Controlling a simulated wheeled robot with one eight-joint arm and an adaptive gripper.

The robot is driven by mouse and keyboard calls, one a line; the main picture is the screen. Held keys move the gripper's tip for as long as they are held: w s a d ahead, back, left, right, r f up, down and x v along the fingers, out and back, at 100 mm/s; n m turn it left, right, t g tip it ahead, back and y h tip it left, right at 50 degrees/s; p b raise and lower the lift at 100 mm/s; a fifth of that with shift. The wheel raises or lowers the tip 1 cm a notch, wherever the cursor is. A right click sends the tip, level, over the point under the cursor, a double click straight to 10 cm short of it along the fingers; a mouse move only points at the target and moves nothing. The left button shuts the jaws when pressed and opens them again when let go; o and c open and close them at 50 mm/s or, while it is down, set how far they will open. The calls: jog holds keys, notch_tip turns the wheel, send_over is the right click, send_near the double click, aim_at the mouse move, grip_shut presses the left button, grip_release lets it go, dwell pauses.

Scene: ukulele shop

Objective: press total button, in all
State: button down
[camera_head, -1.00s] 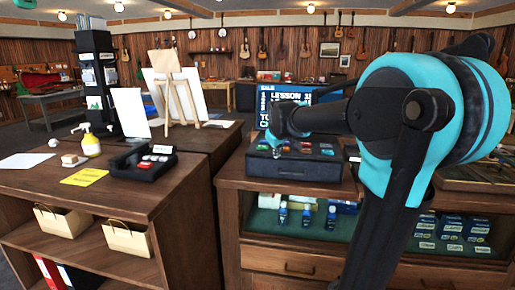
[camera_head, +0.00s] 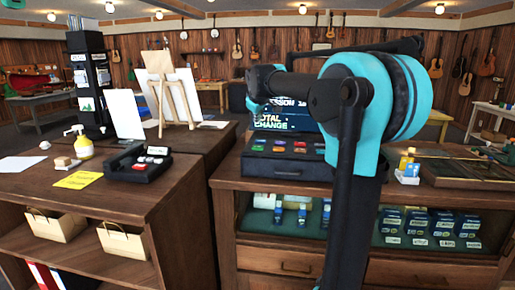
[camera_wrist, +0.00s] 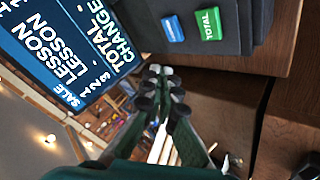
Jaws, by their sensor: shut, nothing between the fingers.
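The cash register (camera_head: 254,159) stands on the right-hand counter, with rows of coloured keys on its sloped top. In the wrist view its green TOTAL button (camera_wrist: 208,23) is at the top, beside a blue button (camera_wrist: 173,29). The register's display (camera_wrist: 75,50) reads SALE, LESSON, TOTAL and CHANGE; it also shows in the head view (camera_head: 268,120), partly behind my arm. My gripper (camera_wrist: 163,73) is shut and empty, apart from the TOTAL button. In the head view the end of my arm is raised near the display, above the keys; the fingertips are hard to make out.
A wooden easel (camera_head: 168,90) stands behind. A glass display case (camera_head: 400,226) is below the register. Small boxes (camera_head: 407,171) stand right of it.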

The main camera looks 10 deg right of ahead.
aim_at(258, 147)
jog(key=shift+f, duration=4.3)
jog(key=shift+f, duration=0.15)
jog(key=shift+f, duration=0.25)
jog(key=shift+f, duration=0.45)
jog(key=shift+r, duration=0.9)
jog(key=shift+r, duration=0.1)
jog(key=shift+r, duration=2.4)
